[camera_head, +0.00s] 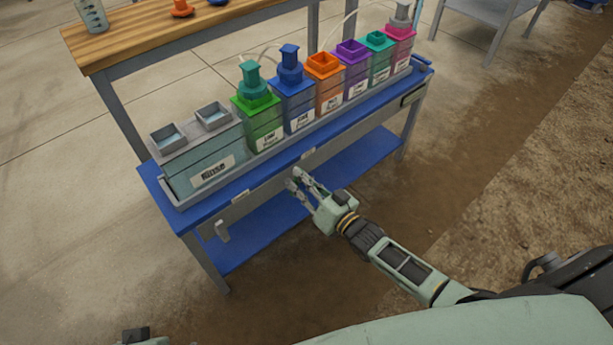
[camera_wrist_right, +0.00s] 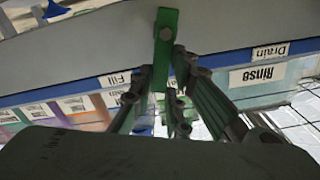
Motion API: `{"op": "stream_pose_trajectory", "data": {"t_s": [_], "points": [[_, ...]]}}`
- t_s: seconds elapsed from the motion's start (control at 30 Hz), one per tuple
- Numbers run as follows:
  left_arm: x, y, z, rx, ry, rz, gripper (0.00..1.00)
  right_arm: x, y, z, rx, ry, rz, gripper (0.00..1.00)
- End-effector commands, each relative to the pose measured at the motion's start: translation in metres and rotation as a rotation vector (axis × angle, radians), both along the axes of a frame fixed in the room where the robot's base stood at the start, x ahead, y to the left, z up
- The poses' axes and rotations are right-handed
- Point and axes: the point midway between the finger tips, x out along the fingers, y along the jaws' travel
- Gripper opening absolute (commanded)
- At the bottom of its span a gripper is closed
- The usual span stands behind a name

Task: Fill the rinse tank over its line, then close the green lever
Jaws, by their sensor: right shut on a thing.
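The rinse tank (camera_head: 222,150), a wide grey-teal box with a "Rinse" label, stands at the left end of the blue bench in the head view. Its liquid level and line are too small to tell. The green lever (camera_wrist_right: 165,35) shows in the right wrist view, on the front rail between a "Fill" and a "Drain" label. My right gripper (camera_head: 299,181) is at the bench's front rail in the head view. It is shut on the green lever, whose lower part is between the fingers in the right wrist view (camera_wrist_right: 172,100). My left gripper is not clearly seen.
Several coloured tanks (camera_head: 299,112) stand in a row right of the rinse tank. A grey handle-like piece (camera_head: 222,231) hangs from the rail at the left. A wooden table (camera_head: 140,42) stands behind. A blue lower shelf (camera_head: 250,240) lies under the rail.

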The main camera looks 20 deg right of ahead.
Motion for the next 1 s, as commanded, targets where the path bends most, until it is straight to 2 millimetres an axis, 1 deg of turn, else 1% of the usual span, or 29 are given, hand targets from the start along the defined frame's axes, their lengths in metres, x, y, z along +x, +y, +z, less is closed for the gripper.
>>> {"op": "stream_pose_trajectory", "data": {"t_s": [0.03, 0.2, 0.43, 0.57, 0.8, 1.0], "points": [[0.000, 0.000, 0.004, 0.000, 0.000, 0.000, 0.73, -0.001, 0.002, 0.001, -0.035, -0.009, -0.001, 0.00], [0.000, 0.000, 0.009, 0.000, -0.001, 0.000, 0.73, -0.003, 0.007, 0.002, -0.151, -0.052, -0.001, 0.00], [0.000, 0.000, 0.012, 0.000, -0.002, 0.000, 0.73, -0.005, 0.012, 0.001, -0.258, -0.090, 0.000, 0.00], [0.001, 0.000, 0.013, -0.001, -0.005, 0.000, 0.73, -0.006, 0.013, 0.001, -0.292, -0.102, -0.001, 0.00], [0.001, 0.000, 0.003, 0.000, 0.007, 0.000, 0.73, -0.006, 0.014, 0.001, -0.314, -0.111, 0.000, 0.00], [0.002, 0.000, 0.004, 0.000, 0.004, -0.001, 0.73, -0.006, 0.014, 0.001, -0.317, -0.112, 0.000, 0.00]]}}
